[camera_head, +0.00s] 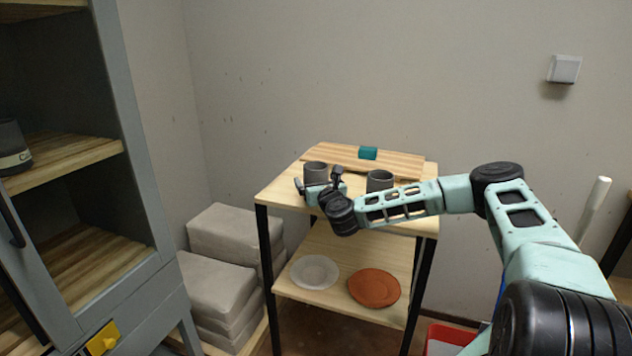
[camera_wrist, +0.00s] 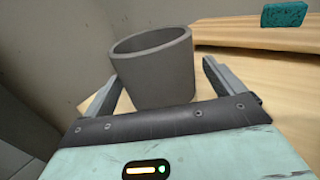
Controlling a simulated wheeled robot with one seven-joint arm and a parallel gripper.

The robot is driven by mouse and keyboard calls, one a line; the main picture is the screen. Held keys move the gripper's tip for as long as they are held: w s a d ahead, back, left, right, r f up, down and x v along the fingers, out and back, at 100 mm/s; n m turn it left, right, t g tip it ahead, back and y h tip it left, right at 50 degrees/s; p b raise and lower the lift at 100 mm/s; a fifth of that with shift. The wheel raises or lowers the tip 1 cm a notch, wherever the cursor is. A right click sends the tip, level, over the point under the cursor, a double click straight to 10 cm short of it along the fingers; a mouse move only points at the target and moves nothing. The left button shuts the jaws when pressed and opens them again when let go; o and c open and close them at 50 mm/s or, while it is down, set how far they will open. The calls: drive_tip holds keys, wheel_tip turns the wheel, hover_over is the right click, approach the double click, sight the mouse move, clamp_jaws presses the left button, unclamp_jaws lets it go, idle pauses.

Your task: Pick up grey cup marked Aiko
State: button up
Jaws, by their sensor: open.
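A plain grey cup (camera_head: 316,171) stands upright on the wooden top of a small shelf table, at its left. My gripper (camera_head: 318,182) is open at this cup. In the wrist view the cup (camera_wrist: 157,70) stands between the two fingers, with a gap on the right and the left finger closer to its wall. A second grey cup (camera_head: 380,180) stands to the right, partly behind my arm. No name is readable on either cup, so I cannot tell which is marked Aiko.
A wooden board (camera_head: 400,164) with a teal block (camera_head: 368,153) lies at the back of the tabletop. A pale plate (camera_head: 315,272) and a terracotta plate (camera_head: 374,288) lie on the lower shelf. Grey wrapped blocks (camera_head: 222,285) are stacked left. A grey cabinet (camera_head: 140,150) stands at far left.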

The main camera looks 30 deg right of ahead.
drive_tip(key=shift+w+d, duration=0.1)
drive_tip(key=shift+w, duration=0.3)
drive_tip(key=shift+c, duration=0.3)
drive_tip(key=c, duration=1.2)
